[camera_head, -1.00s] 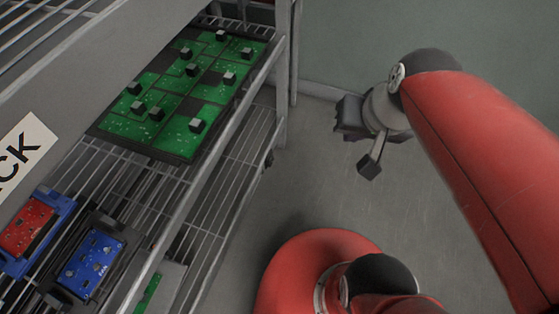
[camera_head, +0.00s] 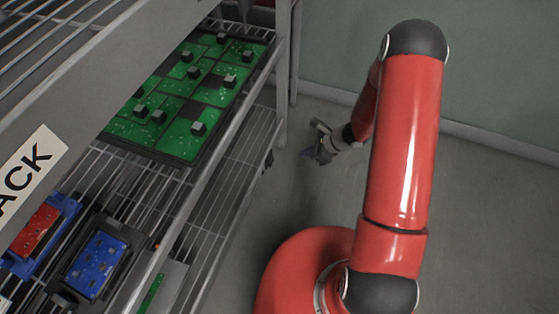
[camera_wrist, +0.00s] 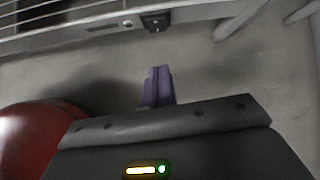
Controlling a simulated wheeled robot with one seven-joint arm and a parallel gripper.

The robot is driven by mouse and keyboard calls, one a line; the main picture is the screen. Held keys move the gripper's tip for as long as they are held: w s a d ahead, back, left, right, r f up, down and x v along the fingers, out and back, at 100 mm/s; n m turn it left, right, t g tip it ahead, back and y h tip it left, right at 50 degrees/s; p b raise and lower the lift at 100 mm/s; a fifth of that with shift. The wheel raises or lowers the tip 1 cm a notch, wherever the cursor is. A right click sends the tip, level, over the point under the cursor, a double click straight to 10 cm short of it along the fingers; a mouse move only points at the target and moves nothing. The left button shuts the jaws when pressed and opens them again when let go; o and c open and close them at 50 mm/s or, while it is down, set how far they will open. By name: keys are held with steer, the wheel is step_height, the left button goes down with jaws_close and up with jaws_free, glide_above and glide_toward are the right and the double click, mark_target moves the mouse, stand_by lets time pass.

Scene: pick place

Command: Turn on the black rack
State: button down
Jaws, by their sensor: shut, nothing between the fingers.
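The rack (camera_head: 262,130) is a metal wire-shelf unit on the left of the head view. A white label (camera_head: 30,175) ending in "ACK" is on its grey front panel. In the wrist view, a small black box (camera_wrist: 156,21) that looks like a switch is mounted on a rack rail (camera_wrist: 90,14) at the top. My gripper (camera_head: 316,155) is low to the right of the rack, apart from it. In the wrist view its purple-grey fingers (camera_wrist: 158,85) are together with nothing between them, pointing towards the black box with floor showing between.
A green circuit panel (camera_head: 183,134) with several black cubes lies on a shelf. A red-screened unit (camera_head: 35,229) and a blue-screened unit (camera_head: 96,266) sit on the shelf at lower left. Open grey floor (camera_head: 330,205) lies right of the rack, up to a wall (camera_head: 490,80).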

mark_target(271, 160)
steer(key=f, duration=0.1)
steer(key=f+m, duration=0.1)
steer(key=shift+s+d+f, duration=0.15)
steer(key=shift+s+f, duration=0.05)
steer(key=shift+f, duration=0.15)
steer(key=a+r+x, duration=0.1)
steer(key=a+x, duration=0.1)
steer(key=x, duration=1)
steer(key=shift+w+a, duration=0.3)
steer(key=shift+w, duration=0.15)
